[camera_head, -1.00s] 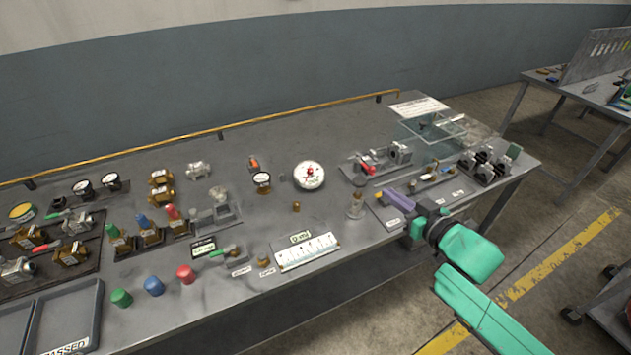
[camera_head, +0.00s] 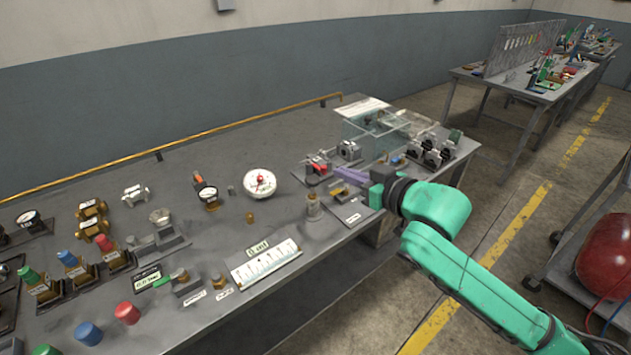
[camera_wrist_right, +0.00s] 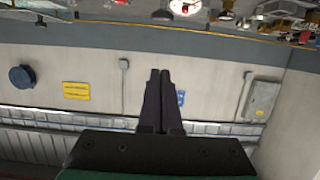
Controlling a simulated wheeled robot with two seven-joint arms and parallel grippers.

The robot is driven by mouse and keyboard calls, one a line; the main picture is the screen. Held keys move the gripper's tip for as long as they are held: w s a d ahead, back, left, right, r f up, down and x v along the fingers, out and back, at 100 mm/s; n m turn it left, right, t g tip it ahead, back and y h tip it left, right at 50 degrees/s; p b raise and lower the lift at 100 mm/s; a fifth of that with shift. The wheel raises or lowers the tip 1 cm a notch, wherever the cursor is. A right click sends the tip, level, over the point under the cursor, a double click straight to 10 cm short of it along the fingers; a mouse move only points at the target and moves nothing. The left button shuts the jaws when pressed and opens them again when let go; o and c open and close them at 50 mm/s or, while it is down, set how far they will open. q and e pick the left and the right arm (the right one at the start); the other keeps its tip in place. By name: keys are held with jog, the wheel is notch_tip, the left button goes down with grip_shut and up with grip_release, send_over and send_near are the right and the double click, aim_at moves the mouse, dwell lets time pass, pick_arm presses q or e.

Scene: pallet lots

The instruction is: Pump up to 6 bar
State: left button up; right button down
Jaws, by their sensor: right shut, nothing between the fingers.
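My right gripper (camera_head: 345,175) is over the right part of the bench, its slim purple-tinted fingers pointing left; it holds nothing. In the right wrist view its dark fingers (camera_wrist_right: 160,78) lie together, facing the wall. A round white dial gauge (camera_head: 259,183) with a red centre lies left of the fingertips; its reading is too small to tell. A fixture with a red part (camera_head: 318,165) is just behind the fingers. A brass-coloured fitting (camera_head: 345,190) sits close below them; I cannot tell whether they touch. No pump is clearly recognisable. My left gripper is out of view.
A clear-walled box (camera_head: 372,120) and several grey clamps (camera_head: 432,150) stand at the bench's right end. A cylindrical fitting (camera_head: 314,206) and white scale plate (camera_head: 265,263) are nearer the front. A red tank (camera_head: 607,255) rests on a cart at far right.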

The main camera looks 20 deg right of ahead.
jog(key=p, duration=0.3)
send_over(312, 181)
jog(key=s+d, duration=0.1)
notch_tip(312, 181, down, 2)
notch_tip(312, 181, down, 5)
jog(key=shift+s+r, duration=0.15)
jog(key=shift+r, duration=0.05)
notch_tip(312, 181, down, 4)
jog(key=shift+r+b, duration=0.15)
jog(key=shift+b, duration=0.55)
